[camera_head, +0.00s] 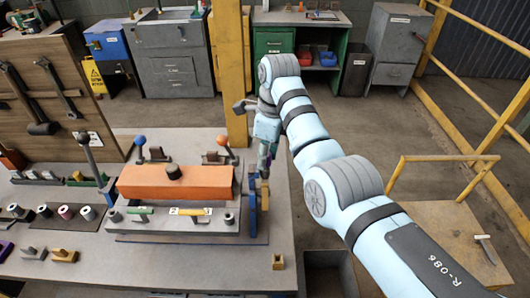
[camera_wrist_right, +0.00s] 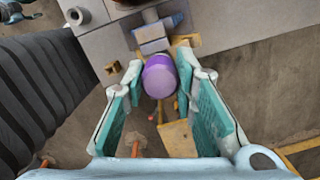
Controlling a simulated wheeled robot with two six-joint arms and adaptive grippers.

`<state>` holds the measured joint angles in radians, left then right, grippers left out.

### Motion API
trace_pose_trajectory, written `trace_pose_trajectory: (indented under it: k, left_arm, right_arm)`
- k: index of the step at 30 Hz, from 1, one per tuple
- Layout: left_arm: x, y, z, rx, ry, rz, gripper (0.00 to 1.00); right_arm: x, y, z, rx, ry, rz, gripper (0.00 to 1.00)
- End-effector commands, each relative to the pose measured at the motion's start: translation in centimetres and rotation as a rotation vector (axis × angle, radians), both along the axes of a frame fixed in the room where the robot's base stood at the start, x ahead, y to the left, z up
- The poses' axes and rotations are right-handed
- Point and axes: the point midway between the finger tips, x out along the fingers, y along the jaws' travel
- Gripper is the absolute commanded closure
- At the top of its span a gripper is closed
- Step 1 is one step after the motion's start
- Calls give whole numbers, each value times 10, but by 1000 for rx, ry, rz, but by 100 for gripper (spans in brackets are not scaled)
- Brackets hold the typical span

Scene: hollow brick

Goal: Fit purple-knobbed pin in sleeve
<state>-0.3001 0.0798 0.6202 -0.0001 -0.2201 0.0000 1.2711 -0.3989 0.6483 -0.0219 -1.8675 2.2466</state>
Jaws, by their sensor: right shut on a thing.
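My right gripper (camera_head: 265,165) is at the right end of the orange brick (camera_head: 175,184), above the table's right edge. In the right wrist view, a rounded purple knob (camera_wrist_right: 159,76) sits between the teal finger pads of my right gripper (camera_wrist_right: 166,92), and the gripper is shut on this pin. The pin's shaft is hidden behind the knob. A blue and yellow upright part (camera_head: 252,208) stands just below the gripper. A dark ring (camera_head: 229,218) is on the grey base close by; I cannot tell which part is the sleeve. My left gripper is out of view.
A small brass block (camera_head: 278,261) stands on the table's front right. Levers with a blue knob (camera_head: 140,140) and an orange knob (camera_head: 222,140) rise behind the brick. Several small parts stand at left. A yellow post (camera_head: 230,70) is behind.

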Motion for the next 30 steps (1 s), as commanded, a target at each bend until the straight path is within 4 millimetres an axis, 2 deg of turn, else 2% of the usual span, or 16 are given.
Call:
trace_pose_trajectory:
  k: [28, 29, 30]
  left_arm:
    - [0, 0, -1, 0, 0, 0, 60]
    - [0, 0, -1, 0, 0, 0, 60]
    - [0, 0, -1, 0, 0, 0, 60]
  right_arm:
    - [0, 0, -17, 0, 0, 0, 100]
    - [0, 0, -17, 0, 0, 0, 70]
    - [0, 0, -17, 0, 0, 0, 64]
